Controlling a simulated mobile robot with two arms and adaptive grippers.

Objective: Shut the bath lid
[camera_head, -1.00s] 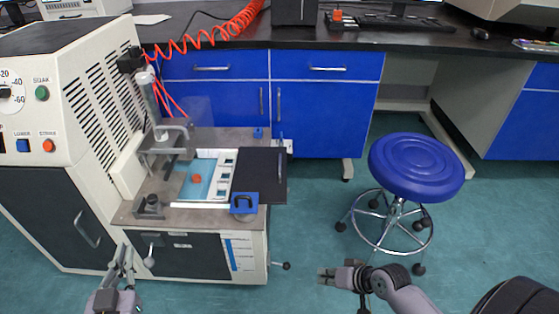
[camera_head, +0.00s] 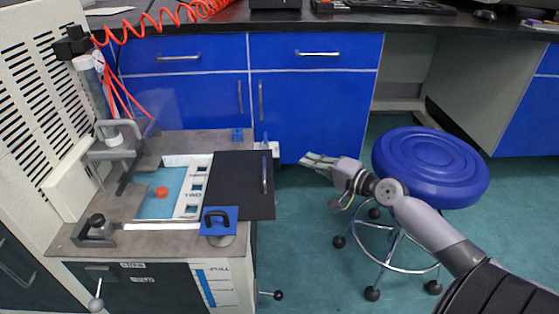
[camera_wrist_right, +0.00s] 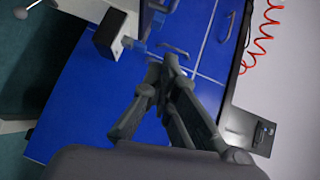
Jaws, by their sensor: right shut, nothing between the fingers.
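The bath (camera_head: 180,192) is a white-rimmed basin of blue liquid with an orange piece in it, set in the machine's grey top. The bath lid (camera_head: 236,185) is a flat black panel at the right of the bath. It leaves the liquid uncovered and reaches past the right edge of the top. An upright bar handle (camera_head: 264,175) stands near the lid's right edge. My right gripper (camera_head: 305,160) is shut and empty, to the right of the handle and apart from it. Its fingers also show in the right wrist view (camera_wrist_right: 168,62). My left gripper is out of view.
A blue block with a black handle (camera_head: 218,221) sits at the lid's front left corner. A clamp fixture (camera_head: 115,150) stands left of the bath. A blue stool (camera_head: 430,165) is under my right arm. Blue cabinets (camera_head: 315,110) stand behind; floor is open between machine and stool.

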